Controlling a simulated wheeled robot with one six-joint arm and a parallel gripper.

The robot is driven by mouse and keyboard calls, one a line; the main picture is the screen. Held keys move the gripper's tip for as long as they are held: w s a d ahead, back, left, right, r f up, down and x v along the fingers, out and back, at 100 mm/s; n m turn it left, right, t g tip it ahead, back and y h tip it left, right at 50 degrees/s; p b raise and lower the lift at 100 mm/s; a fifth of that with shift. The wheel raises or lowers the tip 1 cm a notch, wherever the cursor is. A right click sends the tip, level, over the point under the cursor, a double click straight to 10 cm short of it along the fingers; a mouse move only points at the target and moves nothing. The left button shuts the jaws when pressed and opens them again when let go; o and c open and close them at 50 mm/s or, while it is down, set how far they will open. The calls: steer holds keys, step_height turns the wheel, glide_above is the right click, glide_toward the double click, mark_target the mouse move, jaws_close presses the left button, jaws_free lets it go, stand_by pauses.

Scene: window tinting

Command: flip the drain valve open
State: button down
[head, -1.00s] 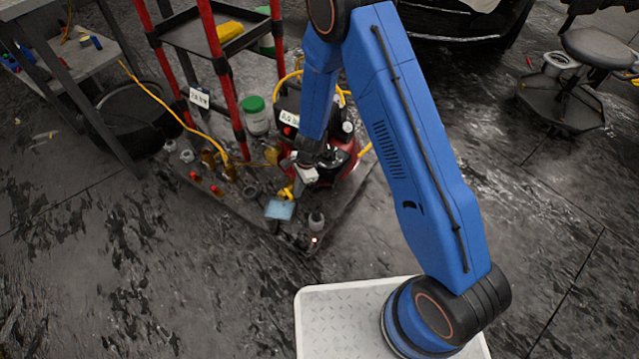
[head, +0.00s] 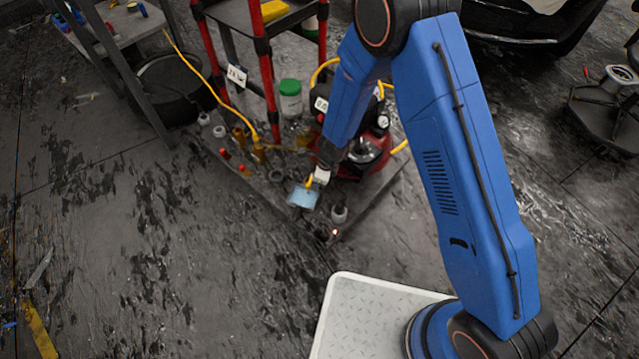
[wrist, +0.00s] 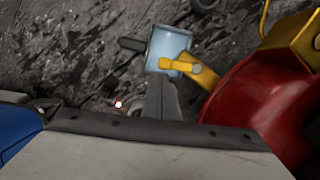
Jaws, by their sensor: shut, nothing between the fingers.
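A yellow lever (wrist: 190,70) shows in the wrist view, taken to be the drain valve's handle, close beside the red compressor tank (wrist: 262,115). My gripper (wrist: 163,84) is shut and empty, its dark fingers pointing at the lever's left end. Whether they touch it I cannot tell. A light-blue piece (wrist: 168,45) is just beyond the fingertips and partly behind the lever. In the head view my gripper (head: 321,177) is low at the front of the red compressor (head: 366,160), with the light-blue piece (head: 304,196) just below it. The valve body is mostly hidden there.
A low dark platform (head: 285,205) carries the compressor, several small bottles and fittings, and a green-lidded jar (head: 291,98). A red-post cart (head: 268,70) stands behind. A yellow hose (head: 200,80) runs at left. The floor in front is clear.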

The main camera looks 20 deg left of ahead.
steer(key=shift+w, duration=0.2)
steer(key=shift+w, duration=0.6)
